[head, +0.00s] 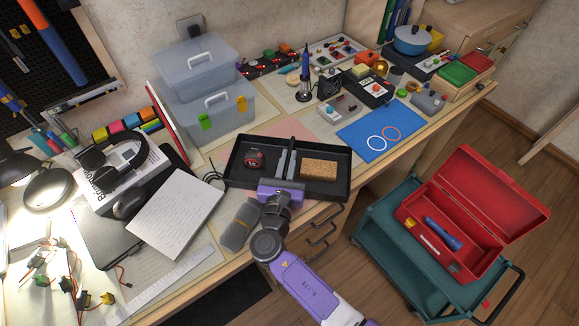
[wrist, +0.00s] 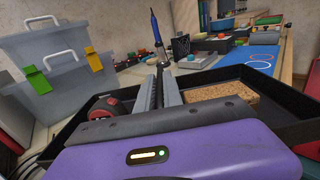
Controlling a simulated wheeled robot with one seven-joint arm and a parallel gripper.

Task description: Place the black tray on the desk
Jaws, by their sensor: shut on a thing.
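The black tray (head: 236,170) is a shallow rectangular tray over the front middle of the desk (head: 200,258). In the wrist view its rim (wrist: 285,98) spreads around my gripper. A red and black tape measure (head: 254,159) and a cork-brown block (head: 319,169) lie in it. My purple gripper (head: 287,163) reaches over the tray's front wall, with its grey fingers (wrist: 160,88) over the tray's inside. I cannot tell whether the tray's underside touches the desk.
Stacked clear bins (head: 207,105) stand behind the tray. A notebook (head: 176,212) and grey pouch (head: 240,227) are at left and front. A blue mat (head: 381,132) lies to the right. A teal cart (head: 378,245) with a red toolbox (head: 450,262) stands right of the desk.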

